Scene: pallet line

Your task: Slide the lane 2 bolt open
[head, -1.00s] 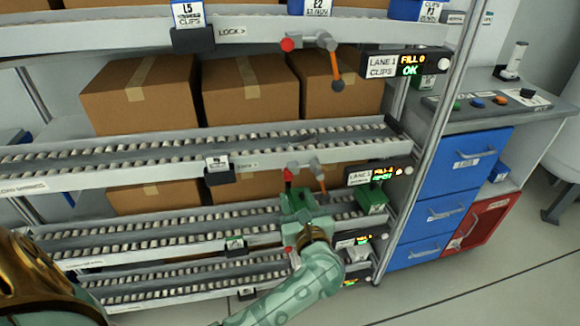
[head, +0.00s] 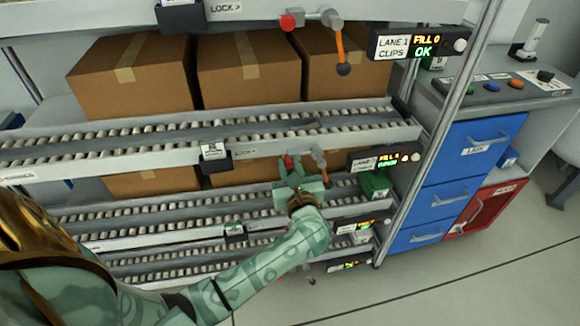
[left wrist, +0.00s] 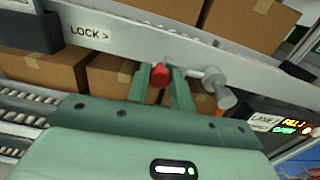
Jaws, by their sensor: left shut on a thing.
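The lane 2 bolt is a grey rod with a red knob (head: 289,161) at its left end, on the front rail of the second shelf. In the left wrist view the red knob (left wrist: 158,69) sits between the two green fingers of my left gripper (left wrist: 163,78). In the head view my left gripper (head: 290,172) reaches up to the knob from below and is shut on it. A grey lever (left wrist: 216,85) stands just right of the knob. The lane 2 display (head: 384,159) is right of that; its lower green word looks like OPEN. My right gripper is not in view.
The lane 1 bolt's red knob (head: 289,21) and orange lever (head: 340,52) are above. A green box (head: 375,184) lies right of my gripper. Blue drawers (head: 440,200) stand at the right.

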